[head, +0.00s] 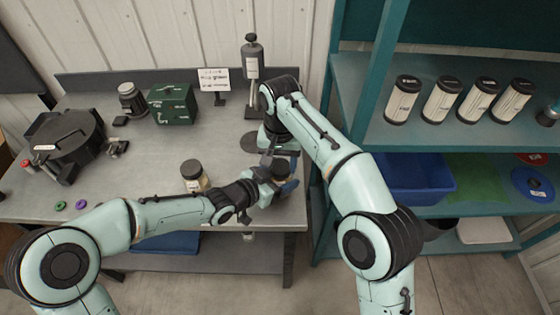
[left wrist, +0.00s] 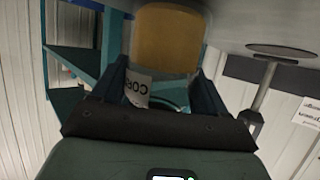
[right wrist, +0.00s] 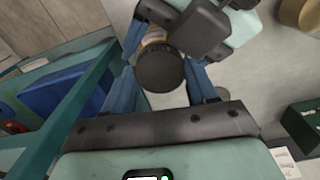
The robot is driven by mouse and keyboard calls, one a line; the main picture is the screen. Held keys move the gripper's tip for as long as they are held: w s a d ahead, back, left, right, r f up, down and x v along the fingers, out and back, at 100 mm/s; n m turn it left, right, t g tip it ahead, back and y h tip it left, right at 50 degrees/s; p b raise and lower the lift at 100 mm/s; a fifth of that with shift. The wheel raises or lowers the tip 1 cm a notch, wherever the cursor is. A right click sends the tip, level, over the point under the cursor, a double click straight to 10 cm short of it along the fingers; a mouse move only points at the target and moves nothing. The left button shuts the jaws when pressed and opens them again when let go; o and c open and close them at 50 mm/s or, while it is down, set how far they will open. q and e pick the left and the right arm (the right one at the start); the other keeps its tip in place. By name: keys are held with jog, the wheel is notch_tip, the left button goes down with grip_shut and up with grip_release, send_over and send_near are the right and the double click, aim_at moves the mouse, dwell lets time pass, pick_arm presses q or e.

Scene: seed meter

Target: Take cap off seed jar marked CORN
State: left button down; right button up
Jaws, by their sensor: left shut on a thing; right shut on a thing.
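The CORN jar (left wrist: 168,40) shows in the left wrist view with yellow contents and a white label reading "COR". My left gripper (head: 266,182) is shut on the jar's body, above the right front part of the bench. The jar's dark round cap (right wrist: 160,69) sits between the fingers of my right gripper (head: 284,164), which is shut on it. In the right wrist view the yellow jar shows just behind the cap; I cannot tell whether they are still joined. In the head view the grippers hide much of the jar.
A second dark-capped jar (head: 194,176) stands on the grey bench (head: 150,180), left of my grippers. A black round device (head: 66,140), a green box (head: 172,104) and a stand (head: 252,70) are behind. Teal shelves (head: 350,90) with several canisters stand to the right.

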jog(key=o, duration=1.2)
jog(key=shift+c, duration=0.2)
jog(key=shift+r, duration=2.3)
pick_arm(q)
grip_release()
jog(key=shift+a, duration=0.1)
